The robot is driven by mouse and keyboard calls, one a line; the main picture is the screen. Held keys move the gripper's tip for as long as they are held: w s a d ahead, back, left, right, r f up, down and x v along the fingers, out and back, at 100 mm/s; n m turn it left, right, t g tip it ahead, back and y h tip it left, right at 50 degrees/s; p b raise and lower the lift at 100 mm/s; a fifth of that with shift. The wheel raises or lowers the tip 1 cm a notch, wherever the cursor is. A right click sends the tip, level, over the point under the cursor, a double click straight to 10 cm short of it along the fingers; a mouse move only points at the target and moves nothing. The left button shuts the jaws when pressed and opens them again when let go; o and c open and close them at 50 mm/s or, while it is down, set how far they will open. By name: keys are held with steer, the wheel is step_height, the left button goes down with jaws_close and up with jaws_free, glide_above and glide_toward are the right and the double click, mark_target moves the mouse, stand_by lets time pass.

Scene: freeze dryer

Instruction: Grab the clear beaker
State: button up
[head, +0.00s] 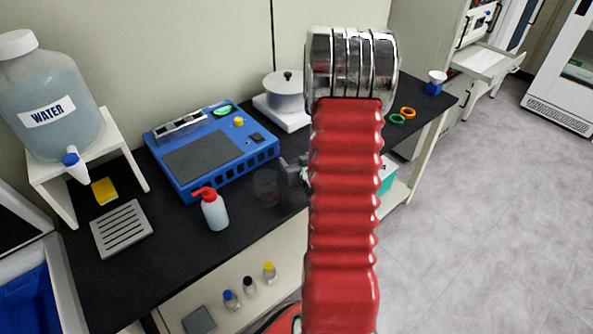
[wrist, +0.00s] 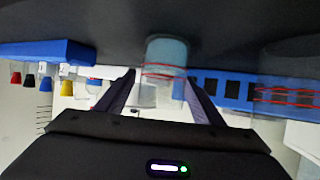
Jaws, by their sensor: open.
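My gripper (wrist: 159,78) is open, with its two dark fingers reaching forward in the wrist view, which looks upside down. A clear beaker with red markings (wrist: 285,92) stands at the right of the wrist view, outside the fingers. In the head view this faint clear beaker (head: 265,187) is on the black bench, just left of the gripper (head: 287,168). A second glass vessel with pale blue contents and red rings (wrist: 166,55) appears between the fingertips in the wrist view. I cannot tell how far ahead it is. My arm hides that spot in the head view.
A blue device (head: 212,150) lies behind the beaker. A red-topped wash bottle (head: 214,210) stands to its left. A pot on a white base (head: 284,92) is at the back. Small bottles (head: 249,284) stand on the shelf below. Open floor (head: 480,210) lies right.

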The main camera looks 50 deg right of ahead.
steer(key=shift+c, duration=0.2)
stand_by(0.3)
steer(key=c, duration=1.1)
steer(key=shift+c, duration=0.2)
steer(key=shift+r, duration=0.2)
step_height(320, 180, up, 10)
steer(key=shift+f, duration=0.25)
stand_by(0.5)
stand_by(0.7)
